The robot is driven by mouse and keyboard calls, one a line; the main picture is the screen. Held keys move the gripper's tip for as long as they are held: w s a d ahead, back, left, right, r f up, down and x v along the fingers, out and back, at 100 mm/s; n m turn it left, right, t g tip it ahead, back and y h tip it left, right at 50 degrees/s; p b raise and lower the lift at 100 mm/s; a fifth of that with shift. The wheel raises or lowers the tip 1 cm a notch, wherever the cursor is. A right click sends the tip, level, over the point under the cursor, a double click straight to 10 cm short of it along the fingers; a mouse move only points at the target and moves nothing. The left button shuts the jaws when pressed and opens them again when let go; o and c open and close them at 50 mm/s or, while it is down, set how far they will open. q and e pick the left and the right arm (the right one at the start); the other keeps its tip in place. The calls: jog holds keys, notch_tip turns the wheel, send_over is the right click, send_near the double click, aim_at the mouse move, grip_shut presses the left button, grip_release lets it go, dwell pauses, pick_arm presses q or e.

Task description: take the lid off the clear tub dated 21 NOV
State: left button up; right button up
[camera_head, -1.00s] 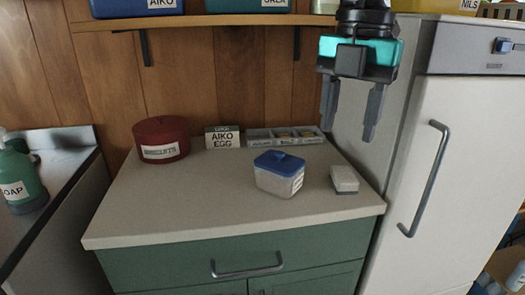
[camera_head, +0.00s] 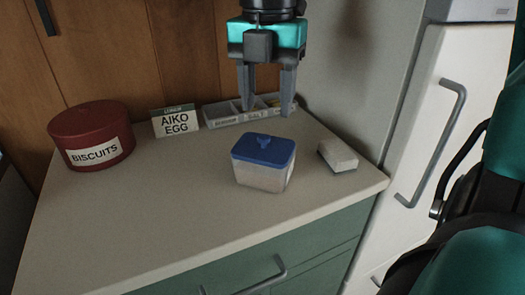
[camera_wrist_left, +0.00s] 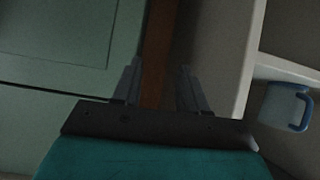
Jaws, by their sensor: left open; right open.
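A clear tub (camera_head: 262,177) with a pale filling stands upright on the counter in the head view. A blue lid (camera_head: 263,149) with a small raised grip sits on top of it. No date can be read on the tub from here. My right gripper (camera_head: 266,110) is open and empty, pointing down, above and behind the lid in the picture and apart from it. My left gripper (camera_wrist_left: 159,68) is open and empty in the left wrist view, facing green panels; the tub is not in that view.
On the counter (camera_head: 130,225) are a red biscuits tin (camera_head: 92,128), an AIKO EGG card (camera_head: 175,122), a grey divided tray (camera_head: 222,113) and a pale block (camera_head: 338,155). The white fridge door (camera_head: 425,120) stands right. A blue-handled container (camera_wrist_left: 284,105) shows in the left wrist view.

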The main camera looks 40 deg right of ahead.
aim_at(264, 137)
jog(key=shift+w+a+f+b, duration=0.1)
jog(key=shift+f+b, duration=0.2)
jog(key=shift+f, duration=1.3)
jog(key=shift+w+f+b, duration=0.1)
jog(key=shift+f+b, duration=0.15)
jog(key=shift+f, duration=1.3)
jog(key=shift+c, duration=0.3)
grip_shut()
